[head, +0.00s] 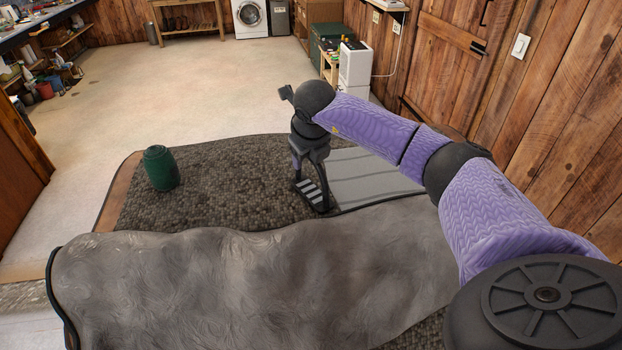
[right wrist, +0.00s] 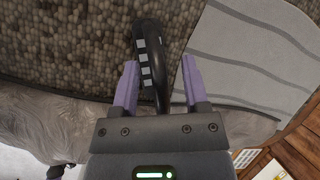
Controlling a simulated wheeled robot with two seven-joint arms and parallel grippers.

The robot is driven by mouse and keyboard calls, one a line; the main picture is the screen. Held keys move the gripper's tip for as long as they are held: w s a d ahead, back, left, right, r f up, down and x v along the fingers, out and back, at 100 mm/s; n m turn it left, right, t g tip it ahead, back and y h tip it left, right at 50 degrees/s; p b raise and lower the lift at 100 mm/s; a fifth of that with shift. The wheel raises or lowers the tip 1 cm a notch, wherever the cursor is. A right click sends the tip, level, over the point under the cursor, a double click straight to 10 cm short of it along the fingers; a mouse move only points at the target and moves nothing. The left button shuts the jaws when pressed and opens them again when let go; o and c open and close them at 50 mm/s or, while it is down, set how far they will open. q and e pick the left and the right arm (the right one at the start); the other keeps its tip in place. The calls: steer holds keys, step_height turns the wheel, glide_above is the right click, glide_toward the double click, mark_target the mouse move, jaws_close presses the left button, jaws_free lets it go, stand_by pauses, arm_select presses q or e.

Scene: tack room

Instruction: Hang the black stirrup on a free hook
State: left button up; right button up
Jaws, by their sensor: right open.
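The black stirrup (head: 313,194), with pale rectangles on its tread, shows at the middle of the head view, partly hidden by my right gripper (head: 309,166). In the right wrist view the stirrup (right wrist: 147,55) is a dark curved loop running between the two purple fingers of my right gripper (right wrist: 158,64). Those fingers are open, one on each side of it, with a visible gap on the right. No hook can be made out in either view. My left gripper is not in view.
A grey marbled surface (head: 220,290) fills the foreground. Beyond it lie a dark pebbled mat (head: 230,180) and a pale striped mat (head: 375,180). A green barrel-shaped container (head: 161,168) stands at left. A wooden wall (head: 575,130) closes the right side. The pale floor behind is open.

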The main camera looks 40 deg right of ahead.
jaws_close()
stand_by(1.4)
